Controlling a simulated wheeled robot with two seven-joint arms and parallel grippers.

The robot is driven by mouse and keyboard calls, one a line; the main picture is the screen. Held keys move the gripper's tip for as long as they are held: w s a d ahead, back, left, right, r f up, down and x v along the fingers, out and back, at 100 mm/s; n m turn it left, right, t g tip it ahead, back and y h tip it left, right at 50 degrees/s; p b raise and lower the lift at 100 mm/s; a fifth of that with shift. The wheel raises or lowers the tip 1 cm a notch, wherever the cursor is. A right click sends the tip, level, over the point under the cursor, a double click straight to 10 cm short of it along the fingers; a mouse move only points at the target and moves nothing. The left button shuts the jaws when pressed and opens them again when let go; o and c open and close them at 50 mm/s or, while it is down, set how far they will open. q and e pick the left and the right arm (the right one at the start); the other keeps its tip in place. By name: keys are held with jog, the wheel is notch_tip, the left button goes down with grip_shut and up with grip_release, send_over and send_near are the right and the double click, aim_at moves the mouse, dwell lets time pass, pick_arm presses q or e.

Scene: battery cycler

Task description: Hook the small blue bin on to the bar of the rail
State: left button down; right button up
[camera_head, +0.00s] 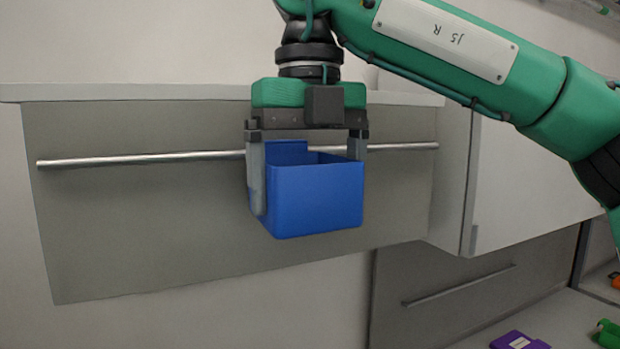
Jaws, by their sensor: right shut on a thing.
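The small blue bin (317,200) is held upright, open side up, in front of the grey panel. My right gripper (307,160) points down with one finger at each side of the bin and is shut on it. The bar of the rail (140,160) is a thin silver rod running across the panel. It passes behind the bin and gripper at about the height of the bin's top edge. The bin's back is partly hidden, so I cannot tell whether it touches the bar. My left gripper is not in view.
The grey panel (130,230) hangs under a white ledge (120,92). A white cabinet (540,185) stands to the right. At the lower right, a purple item (518,341) and a green item (608,333) lie on a light surface. The bar is clear left of the bin.

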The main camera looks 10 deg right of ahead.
jog(key=o, duration=0.7)
jog(key=shift+r, duration=0.1)
jog(key=shift+r, duration=0.3)
jog(key=shift+r+p, duration=0.95)
jog(key=shift+r, duration=5.5)
